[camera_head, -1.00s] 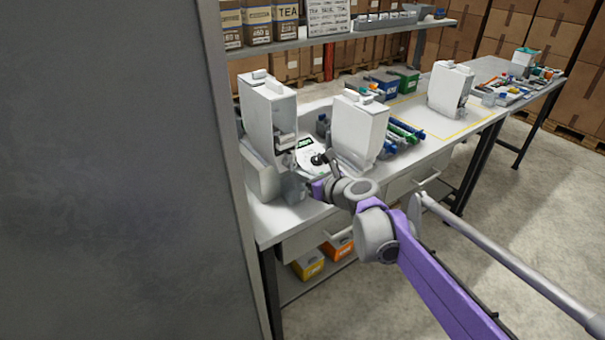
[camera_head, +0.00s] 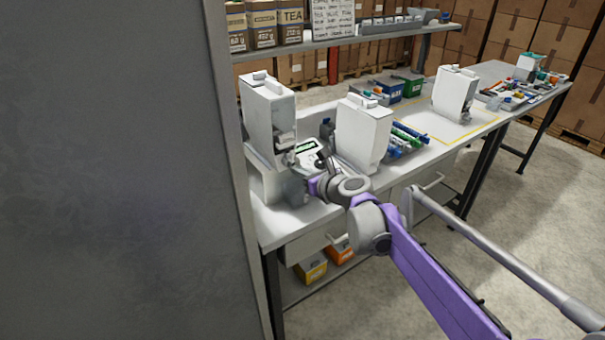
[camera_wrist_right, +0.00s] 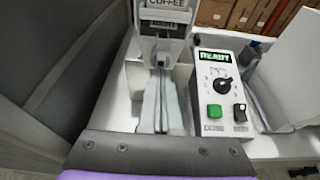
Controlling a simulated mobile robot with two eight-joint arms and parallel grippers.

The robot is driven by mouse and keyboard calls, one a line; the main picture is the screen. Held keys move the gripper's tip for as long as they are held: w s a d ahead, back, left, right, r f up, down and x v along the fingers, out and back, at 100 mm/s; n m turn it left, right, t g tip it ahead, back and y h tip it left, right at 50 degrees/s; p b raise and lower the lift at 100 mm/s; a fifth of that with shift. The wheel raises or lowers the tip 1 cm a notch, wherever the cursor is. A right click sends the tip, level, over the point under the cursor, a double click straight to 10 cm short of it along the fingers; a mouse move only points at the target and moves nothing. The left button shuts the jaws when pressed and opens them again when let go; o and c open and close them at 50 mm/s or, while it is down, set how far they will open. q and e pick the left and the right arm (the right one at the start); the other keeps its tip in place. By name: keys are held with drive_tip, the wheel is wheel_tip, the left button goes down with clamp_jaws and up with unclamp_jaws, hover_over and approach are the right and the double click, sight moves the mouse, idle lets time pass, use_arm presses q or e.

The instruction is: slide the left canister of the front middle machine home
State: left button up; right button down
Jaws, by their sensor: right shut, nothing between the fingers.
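A white dispenser machine (camera_head: 268,115) stands at the left end of the bench, partly behind the grey panel. In the right wrist view its front carries a canister-like part labelled COFFEE (camera_wrist_right: 165,14). Another white machine (camera_head: 362,132) stands to its right, and a third (camera_head: 455,92) farther back. I cannot tell which is the front middle one or whether a canister sticks out. My right gripper (camera_head: 297,172) is low in front of the left machine. The right wrist view shows its fingers (camera_wrist_right: 161,82) together and empty, below the labelled front; contact is unclear. My left gripper is out of view.
A control panel with a green READY display (camera_wrist_right: 218,85), dial and buttons stands right of my fingers. A large grey panel (camera_head: 110,170) blocks the left. Blue and green tubes (camera_head: 405,138) lie right of the second machine. A shelf (camera_head: 340,36) runs behind.

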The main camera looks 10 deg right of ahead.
drive_tip(key=shift+w+a, duration=0.3)
drive_tip(key=shift+w, duration=0.6)
drive_tip(key=s+a+f+n+g+p, duration=0.1)
drive_tip(key=s+a+f+n+g, duration=0.15)
drive_tip(key=s+n, duration=0.7)
drive_tip(key=s+a+f+n+g+p, duration=0.1)
drive_tip(key=s+f+n+g, duration=0.15)
drive_tip(key=s+n, duration=0.7)
drive_tip(key=s+d+f+n+g+h, duration=0.1)
drive_tip(key=s+f+n, duration=0.2)
drive_tip(key=s, duration=0.4)
drive_tip(key=s+d+f+n+g+h+p, duration=0.1)
drive_tip(key=s+d+f+n+h, duration=0.1)
drive_tip(key=s+n, duration=0.3)
drive_tip(key=s+d+f+n+g+h, duration=0.1)
drive_tip(key=s+f+n, duration=0.3)
drive_tip(key=s, duration=0.5)
drive_tip(key=shift+d+f+n+h+p, duration=0.15)
drive_tip(key=shift+d+n+h+p, duration=0.3)
drive_tip(key=shift+d, duration=0.3)
